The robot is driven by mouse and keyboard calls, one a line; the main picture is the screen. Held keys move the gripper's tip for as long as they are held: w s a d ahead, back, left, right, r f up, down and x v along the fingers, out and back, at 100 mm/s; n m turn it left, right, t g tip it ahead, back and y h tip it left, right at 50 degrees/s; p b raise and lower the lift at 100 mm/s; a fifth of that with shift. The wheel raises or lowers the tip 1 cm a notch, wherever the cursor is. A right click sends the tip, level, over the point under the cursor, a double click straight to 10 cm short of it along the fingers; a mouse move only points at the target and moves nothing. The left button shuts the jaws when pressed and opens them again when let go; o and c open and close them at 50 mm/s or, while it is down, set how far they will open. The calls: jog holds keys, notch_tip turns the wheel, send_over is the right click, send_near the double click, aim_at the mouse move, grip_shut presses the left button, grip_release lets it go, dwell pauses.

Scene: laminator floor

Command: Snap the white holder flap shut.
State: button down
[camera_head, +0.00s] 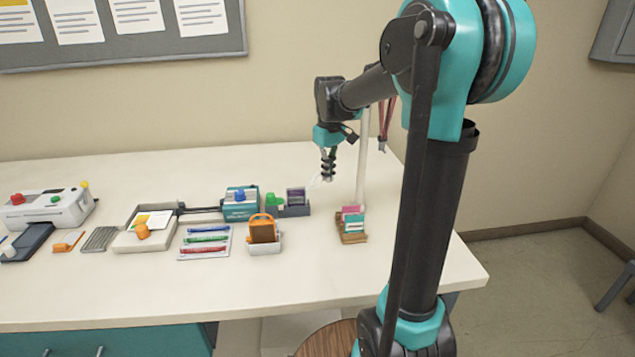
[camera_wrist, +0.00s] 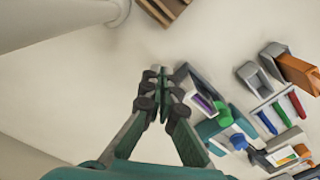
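A small grey holder fixture (camera_head: 295,210) stands at the back of the bench with a purple card (camera_head: 296,195) upright in it. A pale, see-through piece (camera_head: 316,183), which looks like the white flap, sticks out at its right beside my gripper. In the wrist view the purple card (camera_wrist: 203,103) lies just right of my fingers, with a pale edge piece (camera_wrist: 189,79) beside it. My gripper (camera_head: 328,180) points down above the bench, right of the fixture. Its fingertips (camera_wrist: 158,74) are together with nothing seen between them. I cannot tell whether they touch the flap.
A green knob (camera_head: 272,199) and a teal device (camera_head: 240,207) with a blue knob stand left of the fixture. A pale post (camera_head: 362,155) rises to the right, behind a wooden card rack (camera_head: 352,236). The bench front is clear.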

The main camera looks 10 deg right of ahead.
aim_at(310, 183)
jog(key=shift+a, duration=2.7)
jog(key=shift+d+r, duration=0.25)
jog(key=shift+r, duration=0.95)
jog(key=shift+d+r, duration=0.2)
jog(key=shift+r, duration=0.95)
jog(key=shift+d+r, duration=0.25)
jog(key=shift+r, duration=0.95)
